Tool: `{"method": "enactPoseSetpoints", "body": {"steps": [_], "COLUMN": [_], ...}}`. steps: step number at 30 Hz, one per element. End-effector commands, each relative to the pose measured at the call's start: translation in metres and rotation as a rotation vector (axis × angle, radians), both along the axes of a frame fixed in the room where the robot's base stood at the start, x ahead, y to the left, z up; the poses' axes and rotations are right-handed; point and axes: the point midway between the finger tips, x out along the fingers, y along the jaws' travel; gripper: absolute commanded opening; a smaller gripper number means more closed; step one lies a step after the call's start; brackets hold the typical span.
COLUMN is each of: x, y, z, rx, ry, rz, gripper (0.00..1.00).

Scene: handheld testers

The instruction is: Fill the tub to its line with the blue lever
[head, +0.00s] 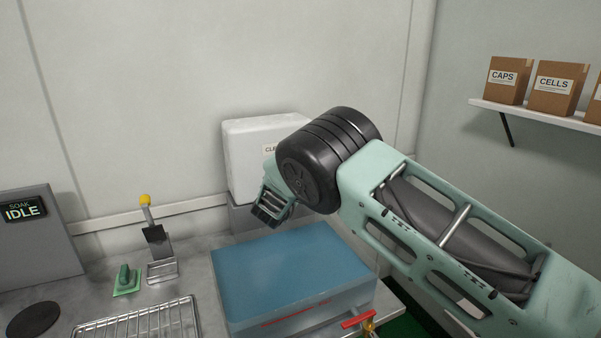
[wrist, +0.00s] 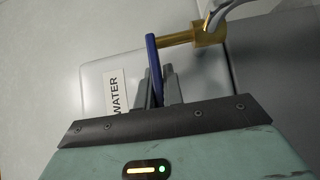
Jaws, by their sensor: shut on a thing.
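The blue lever (wrist: 153,62) stands out from a brass tap (wrist: 208,34) in the wrist view. My gripper (wrist: 161,86) is shut on the blue lever, with its grey fingers on either side of it. In the head view my gripper and wrist hide the lever. The tub (head: 350,303) stands below and in front of my gripper, a clear box with blue water (head: 285,270) in it. A red line with small writing (head: 297,313) marks its front wall. I cannot tell the exact water level against that line.
A white tank (head: 242,150) stands behind my gripper; its label reads WATER in the wrist view. A red lever (head: 358,319) sits at the tub's front right. A wire rack (head: 140,322), a green-handled pad (head: 125,281) and a box reading SOAK IDLE (head: 40,240) are left.

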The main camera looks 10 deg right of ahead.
Motion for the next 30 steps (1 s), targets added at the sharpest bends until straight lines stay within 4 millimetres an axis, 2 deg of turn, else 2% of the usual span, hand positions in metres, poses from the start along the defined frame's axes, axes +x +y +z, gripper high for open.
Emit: {"method": "enactPoseSetpoints", "body": {"steps": [17, 18, 20, 21, 30], "x": [0.0010, 0.0010, 0.0011, 0.0011, -0.0002], "y": [-0.0005, -0.0005, -0.0006, -0.0006, 0.0008], "z": [-0.0016, -0.0016, -0.0016, -0.0014, -0.0005], "rx": [0.001, 0.002, 0.002, 0.001, 0.001], "ry": [0.002, 0.001, 0.001, 0.000, -0.001], "rz": [-0.041, -0.041, -0.041, -0.040, -0.039], "gripper": [0.00, 0.12, 0.28, 0.31, 0.31]}}
